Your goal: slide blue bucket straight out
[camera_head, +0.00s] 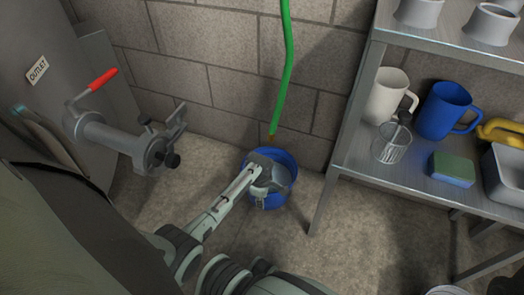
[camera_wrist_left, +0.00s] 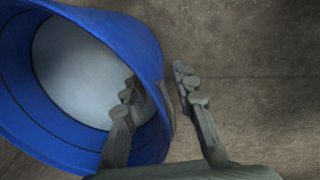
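The blue bucket (camera_head: 293,163) stands upright on the floor close to the block wall in the head view. In the left wrist view the bucket (camera_wrist_left: 70,150) fills the left side, with a pale grey bottom or liquid surface inside; I cannot tell which. My left gripper (camera_head: 273,180) is over the bucket's near side. In the wrist view the left gripper (camera_wrist_left: 158,92) has one finger inside the bucket and the other outside, so its fingers straddle the rim. A narrow gap shows beside the outer finger. My right gripper is not in view.
A green hose (camera_head: 286,60) hangs just behind the bucket. A metal shelf (camera_head: 355,160) with a leg close to the bucket's right holds mugs, a glass and a sponge. A valve with a red handle (camera_head: 102,78) juts out at left.

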